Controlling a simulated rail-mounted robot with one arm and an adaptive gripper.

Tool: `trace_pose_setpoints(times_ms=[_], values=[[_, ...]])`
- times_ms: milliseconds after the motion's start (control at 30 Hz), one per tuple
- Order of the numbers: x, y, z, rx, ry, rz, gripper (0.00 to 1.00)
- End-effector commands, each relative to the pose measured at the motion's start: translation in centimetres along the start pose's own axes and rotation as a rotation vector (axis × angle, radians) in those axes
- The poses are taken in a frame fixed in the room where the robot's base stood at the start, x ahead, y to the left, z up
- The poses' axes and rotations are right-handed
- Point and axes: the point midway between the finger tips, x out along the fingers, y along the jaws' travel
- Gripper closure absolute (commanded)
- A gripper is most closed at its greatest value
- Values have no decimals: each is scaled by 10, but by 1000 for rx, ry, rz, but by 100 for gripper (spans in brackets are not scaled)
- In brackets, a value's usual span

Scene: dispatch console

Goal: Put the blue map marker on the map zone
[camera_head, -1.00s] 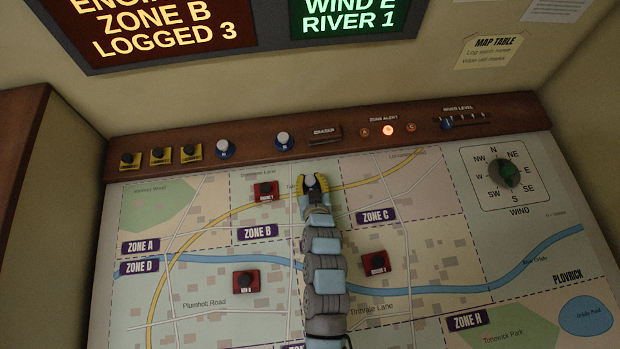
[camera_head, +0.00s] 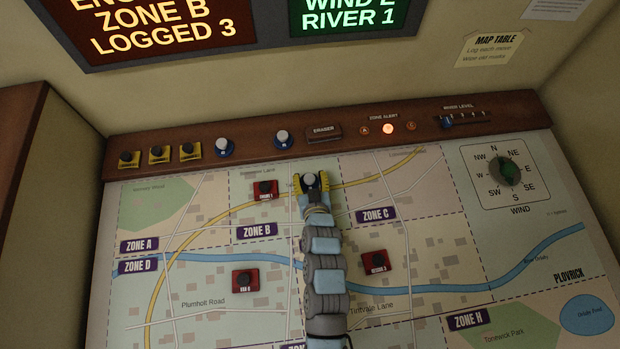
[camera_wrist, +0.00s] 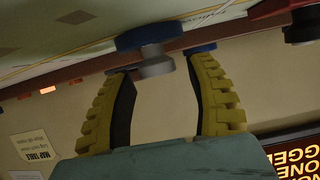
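A blue map marker with a grey knob shows in the wrist view (camera_wrist: 150,38), its knob between my fingertips. In the head view its knob (camera_head: 309,180) shows between the yellow fingers of my gripper (camera_head: 312,181), over the upper part of the map (camera_head: 420,180), right of the red marker in Zone B; its blue base is mostly hidden there. My gripper is open, with a gap visible beside the knob in the wrist view. Two other blue markers, a left one (camera_head: 225,147) and a right one (camera_head: 283,140), stand on the wooden rail.
Red markers stand on the map: one in Zone B (camera_head: 265,189), one below it (camera_head: 245,281) and one at right (camera_head: 376,262). The rail (camera_head: 350,130) holds several yellow markers (camera_head: 157,154), an eraser (camera_head: 324,131) and a lit orange alert lamp (camera_head: 388,128).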

Motion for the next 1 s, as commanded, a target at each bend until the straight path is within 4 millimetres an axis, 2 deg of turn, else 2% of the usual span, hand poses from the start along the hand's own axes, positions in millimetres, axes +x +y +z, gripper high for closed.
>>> trace_pose_setpoints(times_ms=[33, 233, 467, 1000], values=[[2, 1, 27, -5, -42, 1, 44], [2, 1, 33, -7, -51, 2, 44], [-5, 1, 22, -7, -56, 2, 44], [-77, 0, 4, -3, -24, 2, 44]])
